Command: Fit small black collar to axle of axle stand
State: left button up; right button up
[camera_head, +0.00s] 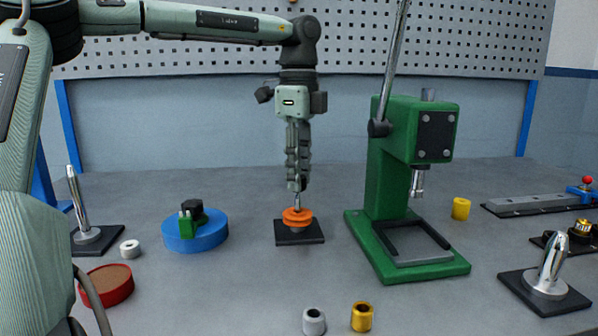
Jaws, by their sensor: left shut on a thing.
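The axle stand has a dark square base (285,238) in the middle of the table, with an orange pulley (298,217) seated on it. Its silver axle (297,201) stands upright out of the pulley. My left gripper (297,187) points straight down above the axle, its fingers closed together. A small dark piece shows at the fingertips, apparently the small black collar, mostly hidden by the fingers. It is right at the axle's top; I cannot tell whether it is around the axle or just above it. My right gripper is out of view.
A green press (384,180) stands close on the right. A blue disc (180,237) with black and green parts lies left. Silver (314,322) and yellow (362,317) collars stand in front. A metal post stand (550,270) is at right.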

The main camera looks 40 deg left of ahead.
aim_at(298, 195)
pick_arm(q)
jog(key=shift+f+b, duration=1.15)
jog(key=shift+f, duration=0.3)
jog(key=shift+f, duration=0.2)
dwell(0.4)
jog(key=shift+f+b, duration=0.65)
jog(key=shift+b, duration=0.05)
jog(key=shift+s+f, duration=0.1)
jog(key=shift+f, duration=0.2)
jog(key=shift+c, duration=1.2)
